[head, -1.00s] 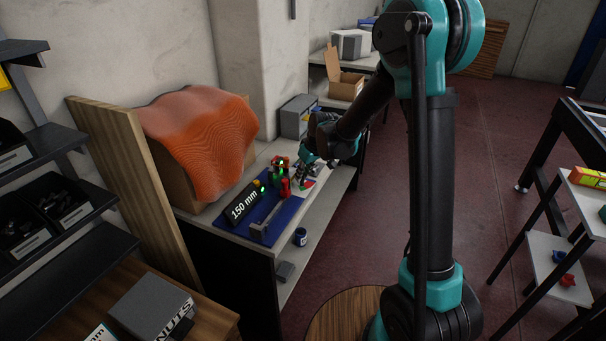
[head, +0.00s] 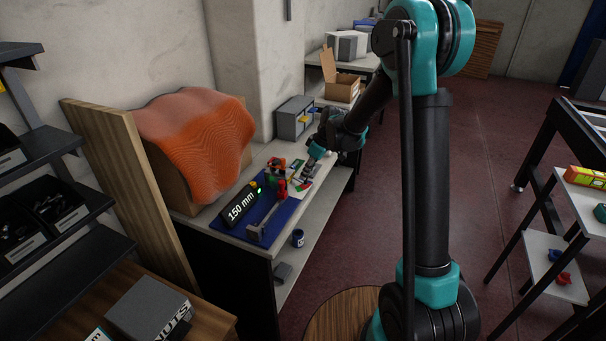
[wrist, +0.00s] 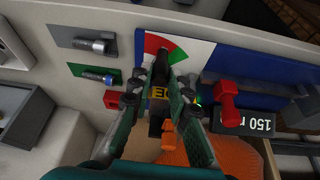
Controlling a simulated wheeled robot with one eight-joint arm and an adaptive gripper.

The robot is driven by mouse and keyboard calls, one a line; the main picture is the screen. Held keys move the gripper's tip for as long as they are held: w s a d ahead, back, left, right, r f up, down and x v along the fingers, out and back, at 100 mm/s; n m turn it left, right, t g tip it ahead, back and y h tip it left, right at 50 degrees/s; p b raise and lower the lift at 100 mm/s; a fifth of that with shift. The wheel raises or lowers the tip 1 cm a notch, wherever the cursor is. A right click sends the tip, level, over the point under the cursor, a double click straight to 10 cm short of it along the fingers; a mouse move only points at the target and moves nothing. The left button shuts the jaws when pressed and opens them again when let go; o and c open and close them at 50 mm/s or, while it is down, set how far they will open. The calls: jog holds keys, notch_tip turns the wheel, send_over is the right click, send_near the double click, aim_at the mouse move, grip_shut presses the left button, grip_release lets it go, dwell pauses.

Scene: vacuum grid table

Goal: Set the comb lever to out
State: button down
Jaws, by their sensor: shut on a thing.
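In the wrist view, a black lever (wrist: 157,95) with a yellow marking stands between the fingers of my gripper (wrist: 158,84). The fingers are shut on it from both sides. I take it to be the comb lever. Its far end points at a red, white and green sector plate (wrist: 153,47), around the white part. The lever's lower part is partly hidden by the fingers. In the head view, my gripper (head: 309,172) is at the right end of the blue-based device (head: 286,215) on the bench; the lever is too small to make out there.
A red handle (wrist: 230,104) and a "150 mm" display (head: 242,204) are close to my gripper. Two metal pegs on grey and green plates lie on the wrist view's left. An orange rippled sheet (head: 195,140) stands behind the device.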

jog(key=shift+w+d+n, duration=0.35)
jog(key=shift+w+n, duration=0.25)
jog(key=shift+w+d, duration=0.35)
jog(key=shift+w, duration=0.55)
jog(key=c, duration=1.4)
grip_release()
jog(key=v, duration=1.2)
jog(key=shift+w+d, duration=0.1)
jog(key=shift+w, duration=0.05)
